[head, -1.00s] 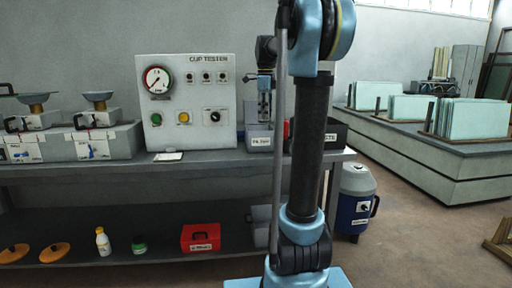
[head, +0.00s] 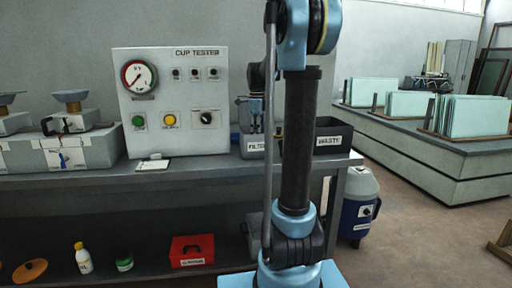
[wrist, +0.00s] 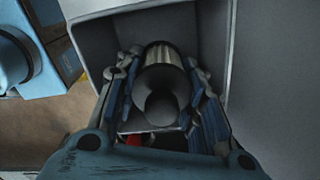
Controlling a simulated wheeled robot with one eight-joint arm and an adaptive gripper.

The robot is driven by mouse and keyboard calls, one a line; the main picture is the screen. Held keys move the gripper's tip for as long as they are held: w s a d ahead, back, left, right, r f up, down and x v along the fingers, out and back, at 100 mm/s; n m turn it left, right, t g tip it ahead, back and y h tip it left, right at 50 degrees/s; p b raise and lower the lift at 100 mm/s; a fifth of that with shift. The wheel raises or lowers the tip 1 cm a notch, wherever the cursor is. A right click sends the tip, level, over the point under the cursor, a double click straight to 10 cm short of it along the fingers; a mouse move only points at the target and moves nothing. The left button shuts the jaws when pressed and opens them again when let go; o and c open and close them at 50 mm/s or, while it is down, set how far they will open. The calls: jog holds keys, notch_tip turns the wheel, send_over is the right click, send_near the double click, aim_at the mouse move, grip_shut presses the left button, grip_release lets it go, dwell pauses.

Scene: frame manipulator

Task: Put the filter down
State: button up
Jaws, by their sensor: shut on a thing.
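My gripper (wrist: 160,66) is shut on a grey, metallic cylindrical filter (wrist: 165,95), with a finger on each side of it in the wrist view. The filter is seen end-on, inside or over the mouth of a grey open bin (wrist: 92,30). In the head view my gripper (head: 256,112) is at the grey bin labelled FILTER (head: 256,147), partly behind my arm. The filter cannot be made out there. Whether the filter touches the bin floor is hidden.
A dark WASTE bin (head: 331,140) stands right of the FILTER bin on the bench (head: 200,172). The CUP TESTER panel (head: 173,100) stands to the left. A blue vacuum canister (head: 358,213) is on the floor at right. A red box (head: 192,250) sits on the lower shelf.

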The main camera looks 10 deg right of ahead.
jog(key=shift+f, duration=2.6)
jog(key=o, duration=1.1)
notch_tip(320, 180, up, 12)
jog(key=shift+r, duration=0.1)
jog(key=shift+s, duration=0.1)
